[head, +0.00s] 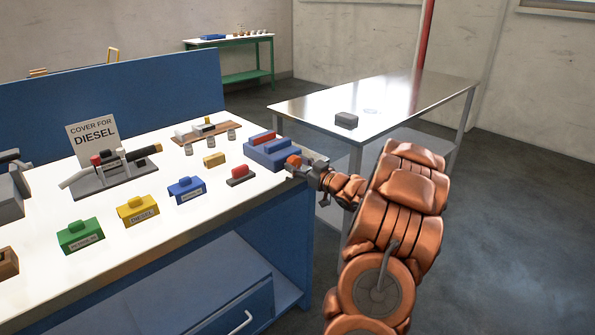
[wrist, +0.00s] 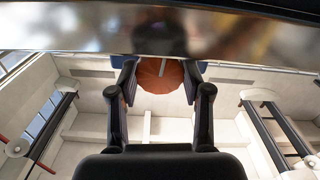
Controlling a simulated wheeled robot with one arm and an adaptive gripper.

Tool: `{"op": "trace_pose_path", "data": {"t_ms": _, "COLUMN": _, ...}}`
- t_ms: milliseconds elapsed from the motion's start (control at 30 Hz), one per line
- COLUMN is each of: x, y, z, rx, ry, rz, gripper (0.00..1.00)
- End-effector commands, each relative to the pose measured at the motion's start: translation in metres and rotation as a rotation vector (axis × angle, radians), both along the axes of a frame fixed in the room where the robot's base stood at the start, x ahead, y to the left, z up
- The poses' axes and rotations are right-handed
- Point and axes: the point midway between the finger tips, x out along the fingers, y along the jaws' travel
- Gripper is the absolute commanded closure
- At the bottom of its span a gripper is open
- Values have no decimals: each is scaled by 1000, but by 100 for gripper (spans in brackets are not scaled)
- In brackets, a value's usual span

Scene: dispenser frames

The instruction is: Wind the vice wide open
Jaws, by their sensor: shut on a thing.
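The vice (head: 268,152) is a blue block with red parts at the right end of the white bench top. An orange-red round knob (head: 294,160) is at its near right side, by the bench edge. My gripper (head: 303,169) reaches it from the right. In the wrist view the knob (wrist: 159,77) sits between the two dark fingers of my gripper (wrist: 160,88), which are shut on it. A grey metal surface crosses the top of the wrist view. The gap between the vice jaws cannot be made out.
On the white bench (head: 150,229) stand green (head: 80,235), yellow (head: 138,210) and blue (head: 187,190) covers, plus a red-topped block (head: 240,176). A sign (head: 92,139) reads "COVER FOR DIESEL". A metal table (head: 400,95) with a grey block (head: 346,120) stands behind my arm.

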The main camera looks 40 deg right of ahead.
Motion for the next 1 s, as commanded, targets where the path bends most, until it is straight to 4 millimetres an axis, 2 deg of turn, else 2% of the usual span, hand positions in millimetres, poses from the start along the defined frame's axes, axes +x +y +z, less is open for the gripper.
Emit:
{"op": "trace_pose_path", "data": {"t_ms": 267, "x": 0, "y": 0, "z": 0, "rx": -4, "ry": 0, "rz": -1, "gripper": 86}}
{"op": "trace_pose_path", "data": {"t_ms": 300, "x": 0, "y": 0, "z": 0, "rx": -4, "ry": 0, "rz": -1, "gripper": 50}}
{"op": "trace_pose_path", "data": {"t_ms": 533, "x": 0, "y": 0, "z": 0, "rx": -3, "ry": 0, "rz": 0, "gripper": 26}}
{"op": "trace_pose_path", "data": {"t_ms": 867, "x": -1, "y": 0, "z": 0, "rx": -3, "ry": 0, "rz": 0, "gripper": 26}}
{"op": "trace_pose_path", "data": {"t_ms": 1000, "x": -8, "y": 0, "z": 0, "rx": -4, "ry": 0, "rz": -1, "gripper": 26}}
